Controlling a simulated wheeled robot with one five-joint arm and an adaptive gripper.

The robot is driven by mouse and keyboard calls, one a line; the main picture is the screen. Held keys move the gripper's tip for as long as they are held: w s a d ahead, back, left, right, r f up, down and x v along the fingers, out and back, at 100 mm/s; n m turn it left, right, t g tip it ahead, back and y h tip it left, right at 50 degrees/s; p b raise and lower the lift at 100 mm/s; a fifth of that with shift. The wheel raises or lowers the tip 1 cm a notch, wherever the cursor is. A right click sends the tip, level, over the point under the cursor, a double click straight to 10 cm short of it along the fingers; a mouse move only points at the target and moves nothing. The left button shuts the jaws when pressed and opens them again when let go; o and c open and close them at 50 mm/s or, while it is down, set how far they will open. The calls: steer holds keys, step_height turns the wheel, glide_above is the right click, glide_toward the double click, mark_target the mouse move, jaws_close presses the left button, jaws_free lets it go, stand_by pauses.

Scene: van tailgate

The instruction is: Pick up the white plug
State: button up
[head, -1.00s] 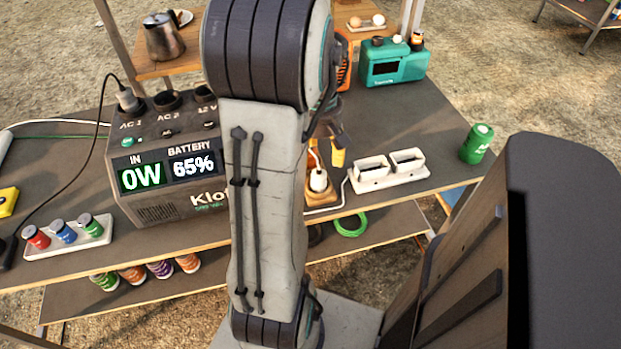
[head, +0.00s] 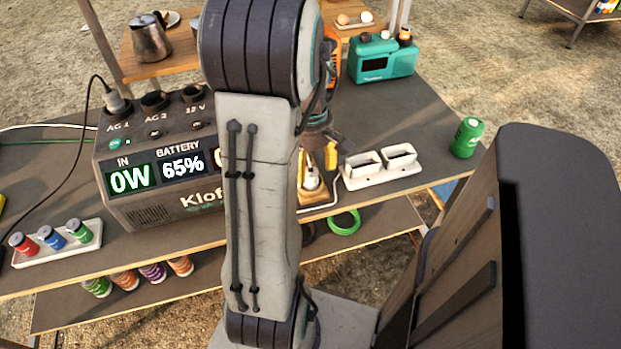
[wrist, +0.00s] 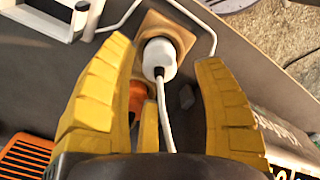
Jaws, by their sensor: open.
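The white plug (wrist: 160,58) sits on a small wooden block (wrist: 178,30) in the wrist view, with a white cable running from it down between my fingers. My gripper (wrist: 172,72) has its yellow fingers open, one on either side of the plug, and a gap shows on both sides. In the head view the plug (head: 311,181) is small and partly hidden by my arm, near the front edge of the table. One yellow finger of my gripper (head: 328,156) shows just beside it there.
The power station (head: 150,200) stands left of my arm. A white two-slot holder (head: 385,172) is right of the plug, with a green can (head: 466,138) beyond it. A teal radio (head: 384,62) stands behind. A green cable coil (head: 344,222) lies on the lower shelf.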

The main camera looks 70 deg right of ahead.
mark_target(311, 167)
steer(key=shift+s+f+b, duration=0.1)
steer(key=shift+f+b, duration=0.2)
steer(key=shift+f, duration=1.45)
jaws_close()
